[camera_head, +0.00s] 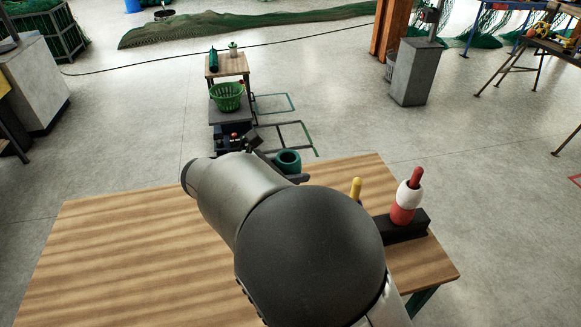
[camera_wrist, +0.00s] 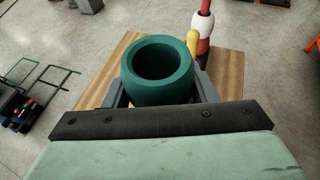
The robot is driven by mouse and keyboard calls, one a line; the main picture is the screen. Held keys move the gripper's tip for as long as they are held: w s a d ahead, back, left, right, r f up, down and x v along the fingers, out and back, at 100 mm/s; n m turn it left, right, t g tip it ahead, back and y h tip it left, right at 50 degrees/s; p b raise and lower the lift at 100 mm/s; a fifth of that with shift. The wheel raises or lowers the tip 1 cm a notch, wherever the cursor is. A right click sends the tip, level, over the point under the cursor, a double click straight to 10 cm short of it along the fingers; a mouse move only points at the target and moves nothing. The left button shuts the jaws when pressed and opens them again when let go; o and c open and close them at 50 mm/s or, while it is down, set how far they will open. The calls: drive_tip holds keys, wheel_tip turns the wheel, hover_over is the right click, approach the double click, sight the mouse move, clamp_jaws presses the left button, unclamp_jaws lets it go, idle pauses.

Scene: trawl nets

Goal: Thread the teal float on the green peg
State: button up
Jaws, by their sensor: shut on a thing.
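The teal float (camera_head: 289,169) is a thick ring with its hole facing up. My gripper (camera_wrist: 160,88) is shut on the teal float, with one finger on each side of it in the wrist view. In the head view the float is held near the far edge of the wooden table (camera_head: 120,245). A dark peg stand (camera_head: 420,226) is at the table's right. It carries a yellow peg (camera_head: 356,186) and a red peg (camera_head: 416,176). No green peg shows; my arm hides part of the stand and table.
A white float (camera_head: 408,196) and a red float (camera_head: 402,214) are on the red peg. The left of the table is bare. Beyond the table are a green basket (camera_head: 227,103) and a small wooden-topped stand (camera_head: 226,68). A grey pedestal (camera_head: 414,78) stands farther right.

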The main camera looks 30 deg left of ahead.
drive_tip(key=shift+f+b, duration=2.4)
drive_tip(key=shift+f, duration=1.95)
drive_tip(key=o, duration=1.1)
drive_tip(key=shift+s, duration=0.1)
